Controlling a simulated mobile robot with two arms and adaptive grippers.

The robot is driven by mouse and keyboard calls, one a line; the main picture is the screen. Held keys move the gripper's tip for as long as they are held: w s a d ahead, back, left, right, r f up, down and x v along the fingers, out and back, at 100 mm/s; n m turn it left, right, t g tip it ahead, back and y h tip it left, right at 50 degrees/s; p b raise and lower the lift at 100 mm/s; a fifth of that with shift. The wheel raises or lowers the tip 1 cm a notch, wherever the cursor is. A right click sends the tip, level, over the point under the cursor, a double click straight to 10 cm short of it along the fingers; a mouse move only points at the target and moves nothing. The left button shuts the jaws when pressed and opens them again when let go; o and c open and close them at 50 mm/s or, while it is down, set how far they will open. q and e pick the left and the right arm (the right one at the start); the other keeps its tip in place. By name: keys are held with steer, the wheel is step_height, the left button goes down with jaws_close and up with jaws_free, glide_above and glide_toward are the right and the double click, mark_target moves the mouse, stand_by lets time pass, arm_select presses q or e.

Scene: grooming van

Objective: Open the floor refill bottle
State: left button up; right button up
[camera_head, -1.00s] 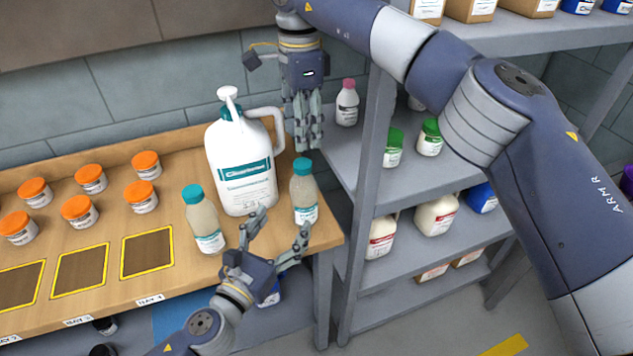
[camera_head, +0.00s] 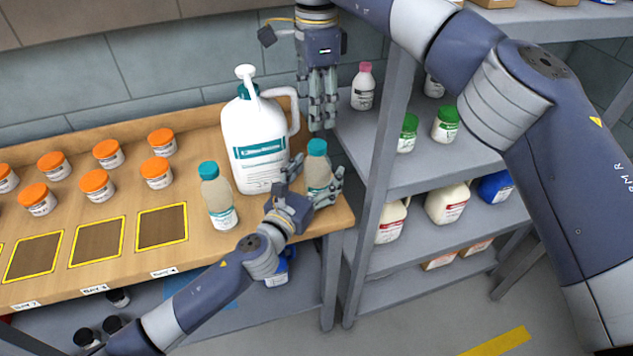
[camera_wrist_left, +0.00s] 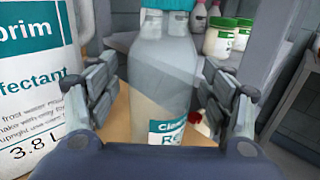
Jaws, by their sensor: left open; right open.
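A translucent bottle with a teal cap (camera_head: 317,149) stands upright near the right end of the wooden bench; its label is partly hidden and starts with "Re" in the left wrist view (camera_wrist_left: 163,85). My left gripper (camera_head: 314,178) is open, with one finger on each side of this bottle's body; gaps show beside the bottle in the left wrist view (camera_wrist_left: 160,98). My right gripper (camera_head: 322,125) points down just above and behind the cap, open and holding nothing. A second, similar teal-capped bottle (camera_head: 217,199) stands upright to the left, apart from my grippers.
A large white pump jug (camera_head: 256,145) stands close behind and left of the bottle. Several orange-lidded jars (camera_head: 98,184) and yellow-framed dark pads (camera_head: 162,228) occupy the bench (camera_head: 262,220) at left. A grey shelf unit (camera_head: 412,165) with containers stands close on the right.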

mark_target(317, 144)
arm_select(q)
steer(key=shift+w+f, duration=0.1)
steer(key=shift+c, duration=0.6)
arm_select(e)
steer(key=shift+w+d+f, duration=0.1)
steer(key=shift+w, duration=0.05)
arm_select(q)
steer(key=shift+d, duration=0.1)
steer(key=c, duration=0.5)
arm_select(e)
steer(key=shift+w, duration=0.1)
arm_select(q)
jaws_close()
arm_select(e)
steer(key=m, duration=0.3)
steer(key=shift+m, duration=0.3)
steer(key=m, duration=1.4)
steer(key=shift+m, duration=0.3)
steer(key=m, duration=2.2)
steer(key=shift+f, duration=4)
